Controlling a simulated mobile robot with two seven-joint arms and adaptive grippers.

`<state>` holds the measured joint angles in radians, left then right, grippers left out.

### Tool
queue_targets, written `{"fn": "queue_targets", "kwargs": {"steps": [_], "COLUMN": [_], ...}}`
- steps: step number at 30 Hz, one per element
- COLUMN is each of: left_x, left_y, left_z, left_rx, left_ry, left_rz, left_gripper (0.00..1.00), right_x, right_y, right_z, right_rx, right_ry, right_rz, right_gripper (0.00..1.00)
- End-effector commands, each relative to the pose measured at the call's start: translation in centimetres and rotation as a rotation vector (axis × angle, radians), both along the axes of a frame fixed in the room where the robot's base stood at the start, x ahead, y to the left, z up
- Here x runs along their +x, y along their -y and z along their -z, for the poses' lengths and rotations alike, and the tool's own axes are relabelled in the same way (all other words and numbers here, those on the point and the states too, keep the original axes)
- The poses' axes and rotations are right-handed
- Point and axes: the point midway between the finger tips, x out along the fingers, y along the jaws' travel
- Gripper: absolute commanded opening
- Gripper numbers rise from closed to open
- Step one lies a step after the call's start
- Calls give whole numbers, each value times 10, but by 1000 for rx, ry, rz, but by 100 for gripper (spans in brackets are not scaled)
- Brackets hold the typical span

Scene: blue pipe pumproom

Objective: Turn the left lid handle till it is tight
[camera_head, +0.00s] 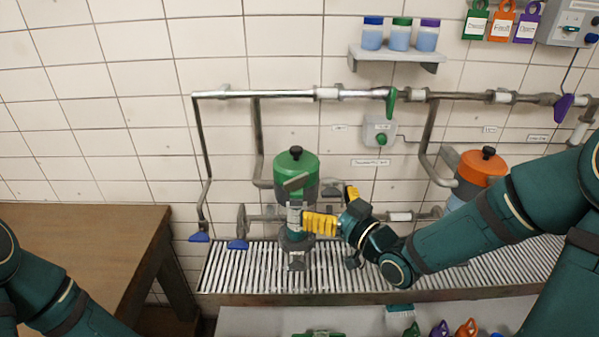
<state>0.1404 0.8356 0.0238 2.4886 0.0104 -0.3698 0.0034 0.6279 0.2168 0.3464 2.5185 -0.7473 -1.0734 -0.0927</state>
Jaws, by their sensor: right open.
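My right gripper (337,209) comes in from the right with yellow fingertips apart. One finger overlaps the right side of the fitting just below the handle; I cannot tell whether it touches. Nothing shows between the fingers. My left arm shows at the lower left, its gripper out of frame.
A slatted metal grate (232,271) lies under the fitting. Pipes (270,94) with a green valve lever (391,103) run along the tiled wall. An orange canister (482,168) stands behind my right arm. A wooden table (90,235) is at left. A shelf (398,55) holds jars.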

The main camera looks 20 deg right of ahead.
Motion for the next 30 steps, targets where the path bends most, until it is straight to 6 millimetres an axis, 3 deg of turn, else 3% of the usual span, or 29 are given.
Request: {"fn": "queue_targets", "kwargs": {"steps": [2,9,15,28,29,30], "left_x": [0,0,0,0,0,0], "left_y": [0,-1,-1,-1,-1,-1], "left_z": [-15,-14,-17,-18,-18,-18], "left_rx": [-2,-2,-3,-3,-3,-3], "left_ry": [1,0,0,0,0,0], "left_rz": [0,0,-1,-1,-1,-1], "left_gripper": [0,0,0,0,0,0], "right_x": [5,48,72,81,81,81], "right_y": [-3,-21,-31,-34,-34,-34], "right_z": [-3,1,1,1,1,1], "right_rx": [3,1,1,-1,-1,-2], "right_ry": [-6,-2,-1,-1,-1,-1], "right_rz": [-1,-1,0,1,1,1], "right_gripper": [100,100,100,100,96,82]}}
